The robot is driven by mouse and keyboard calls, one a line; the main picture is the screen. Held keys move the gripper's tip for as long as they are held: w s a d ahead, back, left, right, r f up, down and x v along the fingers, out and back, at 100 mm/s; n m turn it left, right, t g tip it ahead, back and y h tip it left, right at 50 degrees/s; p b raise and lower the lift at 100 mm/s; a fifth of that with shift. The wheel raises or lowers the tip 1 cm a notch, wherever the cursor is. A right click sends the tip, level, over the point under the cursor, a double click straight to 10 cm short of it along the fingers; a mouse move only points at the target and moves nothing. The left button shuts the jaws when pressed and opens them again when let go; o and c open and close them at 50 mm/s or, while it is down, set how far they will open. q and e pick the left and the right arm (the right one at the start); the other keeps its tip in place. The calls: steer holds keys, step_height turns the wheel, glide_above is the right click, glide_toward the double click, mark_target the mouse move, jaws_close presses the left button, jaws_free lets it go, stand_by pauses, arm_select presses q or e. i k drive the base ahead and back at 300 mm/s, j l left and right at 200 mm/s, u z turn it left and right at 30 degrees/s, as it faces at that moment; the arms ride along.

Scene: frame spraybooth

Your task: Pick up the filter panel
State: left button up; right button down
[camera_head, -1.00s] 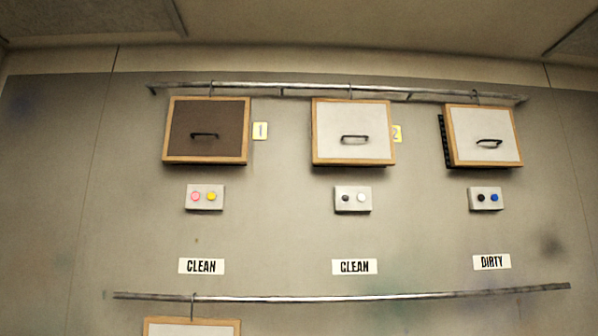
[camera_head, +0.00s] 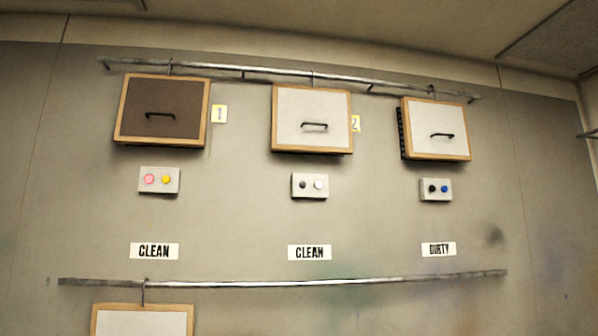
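Several framed filter panels hang by hooks on the wall. A white panel (camera_head: 312,108) hangs at the upper middle, beside a tag "2" (camera_head: 355,124). Another white panel (camera_head: 436,122) with a dark ribbed side hangs at the upper right. A white panel (camera_head: 143,323) hangs from the lower rail, cut off by the bottom edge. Neither gripper is in view.
A metal upper rail (camera_head: 290,73) and a lower rail (camera_head: 300,283) run along the wall. Button boxes (camera_head: 159,180), (camera_head: 310,186) and (camera_head: 436,189) sit below the upper panels. Labels read CLEAN (camera_head: 154,251), CLEAN (camera_head: 309,252) and DIRTY (camera_head: 438,249).

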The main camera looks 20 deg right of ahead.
mark_target(154, 110)
steer(key=i+l+u, duration=0.2)
steer(key=i+l, duration=0.2)
steer(key=l, duration=0.25)
steer(key=i+l+u, duration=0.1)
steer(key=l, duration=0.2)
steer(key=i, duration=0.05)
